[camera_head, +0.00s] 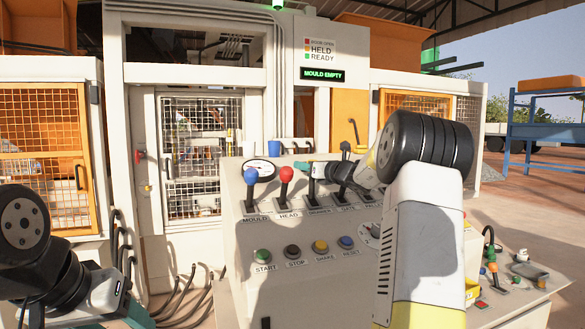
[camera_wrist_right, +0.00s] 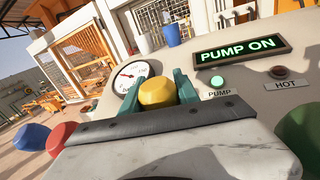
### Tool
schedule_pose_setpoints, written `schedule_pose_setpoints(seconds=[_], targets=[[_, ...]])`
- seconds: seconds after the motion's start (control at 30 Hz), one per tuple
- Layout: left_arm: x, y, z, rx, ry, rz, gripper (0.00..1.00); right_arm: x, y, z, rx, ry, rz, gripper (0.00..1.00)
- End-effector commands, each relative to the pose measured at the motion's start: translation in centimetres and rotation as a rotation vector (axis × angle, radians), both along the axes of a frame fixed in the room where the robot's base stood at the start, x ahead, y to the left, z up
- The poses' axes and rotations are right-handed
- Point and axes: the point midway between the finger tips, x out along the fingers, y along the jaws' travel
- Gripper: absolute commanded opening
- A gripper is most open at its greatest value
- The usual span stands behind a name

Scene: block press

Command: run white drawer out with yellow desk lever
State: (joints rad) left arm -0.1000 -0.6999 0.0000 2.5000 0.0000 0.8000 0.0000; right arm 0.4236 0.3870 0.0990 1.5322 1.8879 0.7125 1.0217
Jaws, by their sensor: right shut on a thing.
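The yellow desk lever's knob (camera_wrist_right: 157,93) sits between the teal fingers of my right gripper (camera_wrist_right: 158,88) in the right wrist view. The gripper is shut on it. In the head view my right gripper (camera_head: 308,167) is at the top of the lever marked DRAWER (camera_head: 312,192), and it hides the yellow knob. I cannot make out the white drawer; the press (camera_head: 200,150) stands behind the desk with its mesh gate in front. My left arm is at the lower left of the head view, with only a teal part of the left gripper (camera_head: 138,315) showing at the bottom edge.
A blue-knobbed MOULD lever (camera_head: 251,176) and red-knobbed HEAD lever (camera_head: 286,175) stand left of the held lever. Several buttons, including green START (camera_head: 262,256), line the desk front. The sign (camera_head: 322,73) reads MOULD EMPTY; the pump display (camera_wrist_right: 238,51) reads PUMP ON.

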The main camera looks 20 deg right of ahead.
Motion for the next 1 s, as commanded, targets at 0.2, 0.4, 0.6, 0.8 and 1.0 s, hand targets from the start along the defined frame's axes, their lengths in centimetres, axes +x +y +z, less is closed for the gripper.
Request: schedule_pose_setpoints(seconds=[0.2,0.4,0.6,0.8,1.0], targets=[[0.0,0.0,0.0,0.0,0.0,0.0,0.59,0.1,-0.1,-1.3,-0.001,0.022,-0.003,0.59],[0.0,0.0,0.0,0.0,0.0,0.0,0.59,0.0,-0.1,-1.0,0.0,0.017,-0.001,0.59],[0.0,0.0,0.0,0.0,0.0,0.0,0.59,-1.1,-0.6,-0.9,0.001,0.017,-0.004,0.59],[0.0,0.0,0.0,0.0,0.0,0.0,0.59,-4.4,-1.8,-1.0,0.0,0.019,-0.005,0.59],[0.0,0.0,0.0,0.0,0.0,0.0,0.59,-6.8,-2.6,-1.0,0.0,0.018,-0.003,0.59]])
